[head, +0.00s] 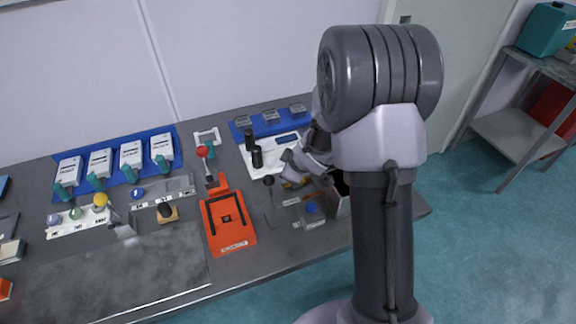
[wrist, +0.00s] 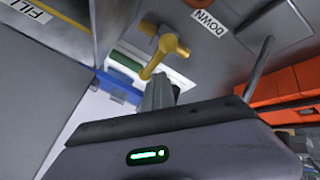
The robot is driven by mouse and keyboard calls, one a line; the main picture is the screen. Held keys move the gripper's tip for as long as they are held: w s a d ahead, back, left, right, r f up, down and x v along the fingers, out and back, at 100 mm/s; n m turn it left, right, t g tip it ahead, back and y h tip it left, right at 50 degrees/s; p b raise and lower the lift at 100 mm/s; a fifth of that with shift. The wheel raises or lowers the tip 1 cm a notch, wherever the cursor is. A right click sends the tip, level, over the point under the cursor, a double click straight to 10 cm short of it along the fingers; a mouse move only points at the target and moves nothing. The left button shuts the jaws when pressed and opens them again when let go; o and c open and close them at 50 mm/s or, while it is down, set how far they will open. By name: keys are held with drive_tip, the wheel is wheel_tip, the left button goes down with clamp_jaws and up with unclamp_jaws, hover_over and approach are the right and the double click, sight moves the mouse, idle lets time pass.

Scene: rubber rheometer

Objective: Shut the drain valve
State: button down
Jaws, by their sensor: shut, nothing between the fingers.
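A yellow T-shaped handle (wrist: 165,50), which looks like the drain valve's lever, shows in the upper middle of the wrist view. One arm of it points down and left toward my fingertips. My gripper (wrist: 157,90) is shut and empty, just below the handle in that view. I cannot tell whether the fingertips touch it. No drain label is readable. In the head view my gripper (head: 289,178) is low over the right part of the bench, and a small bit of yellow shows beside it. My arm hides part of this area.
In the head view, an orange tray (head: 245,238) lies left of my gripper. A red-knobbed lever (head: 203,152) stands behind it.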

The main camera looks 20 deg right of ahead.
drive_tip(key=p+v, duration=0.8)
drive_tip(key=v, duration=0.9)
drive_tip(key=shift+r, duration=0.1)
